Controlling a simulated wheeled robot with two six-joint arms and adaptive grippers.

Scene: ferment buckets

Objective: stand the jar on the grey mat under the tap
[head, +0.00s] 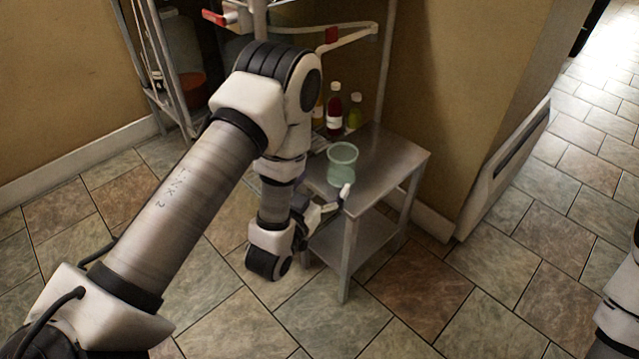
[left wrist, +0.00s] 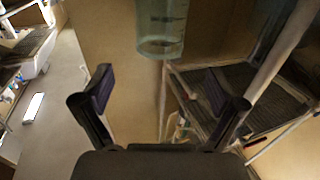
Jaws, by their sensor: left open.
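The jar (head: 343,168) is a pale green, see-through vessel. In the head view it stands upright near the front left edge of a small metal table (head: 392,165). My left gripper (head: 336,200) is at that edge, just below the jar in the picture. In the left wrist view the gripper (left wrist: 160,88) is open and empty, and the jar (left wrist: 162,28) shows above the gap between its fingers, cut off by the top edge. I cannot make out the grey mat or the tap with certainty. My right gripper is out of view.
Several bottles (head: 334,112) with white caps stand at the back of the table. A rail with a red part (head: 331,35) crosses above them. A dark ridged surface (left wrist: 258,100) lies at right in the left wrist view. Tiled floor (head: 330,325) in front is clear.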

